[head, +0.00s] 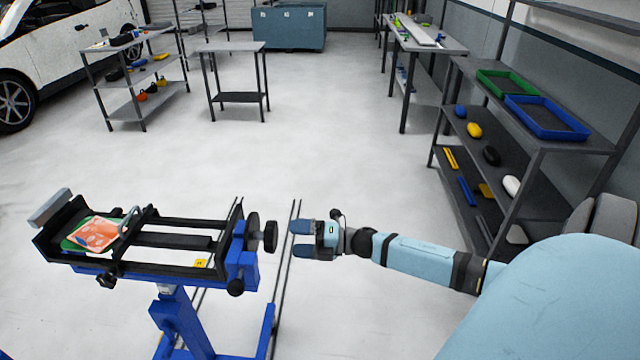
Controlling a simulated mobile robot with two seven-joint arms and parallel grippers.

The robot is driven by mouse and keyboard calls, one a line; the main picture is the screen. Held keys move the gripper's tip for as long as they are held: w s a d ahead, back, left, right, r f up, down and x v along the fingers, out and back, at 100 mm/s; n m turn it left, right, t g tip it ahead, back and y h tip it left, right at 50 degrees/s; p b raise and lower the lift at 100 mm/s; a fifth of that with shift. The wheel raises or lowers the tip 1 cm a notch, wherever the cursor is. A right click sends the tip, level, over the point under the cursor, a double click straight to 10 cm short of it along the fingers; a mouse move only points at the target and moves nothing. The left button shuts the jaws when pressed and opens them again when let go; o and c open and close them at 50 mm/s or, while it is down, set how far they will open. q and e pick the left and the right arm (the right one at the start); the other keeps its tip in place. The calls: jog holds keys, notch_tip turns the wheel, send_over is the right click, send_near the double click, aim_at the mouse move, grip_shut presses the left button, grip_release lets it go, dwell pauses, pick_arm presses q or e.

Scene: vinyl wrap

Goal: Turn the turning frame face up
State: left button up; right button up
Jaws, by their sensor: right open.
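The turning frame (172,240) is a black rectangular frame on a blue stand (180,318) at the lower left. An orange and green item (95,235) lies in its left part, with a grey curved handle beside it. A round black knob (270,237) sticks out at the frame's right end. My right gripper (301,239) is open and empty, just right of the knob, its blue-tipped fingers pointing left toward it. A small gap shows between fingers and knob. My left gripper is out of view.
A shelf rack at the right holds a green tray (507,83), a blue tray (547,117) and several small tools. A small table (233,47), a tool shelf (135,82) and a white car (60,40) stand behind. The middle floor is clear.

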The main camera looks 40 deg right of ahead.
jog(key=v, duration=0.5)
jog(key=shift+s+d, duration=0.3)
jog(key=s+a+f+m+g+h+p, duration=0.1)
jog(key=s+a+m+h+p, duration=0.3)
jog(key=s+a+m, duration=0.4)
jog(key=s+a+f+m+g+h+p, duration=0.1)
jog(key=s+a+f+m+h+p, duration=0.2)
jog(key=a+m, duration=1.4)
jog(key=s+h+p, duration=0.1)
jog(key=s+p, duration=0.2)
jog(key=s, duration=0.3)
jog(key=shift+f+g, duration=0.3)
jog(key=shift+g, duration=0.1)
jog(key=shift+a, duration=0.1)
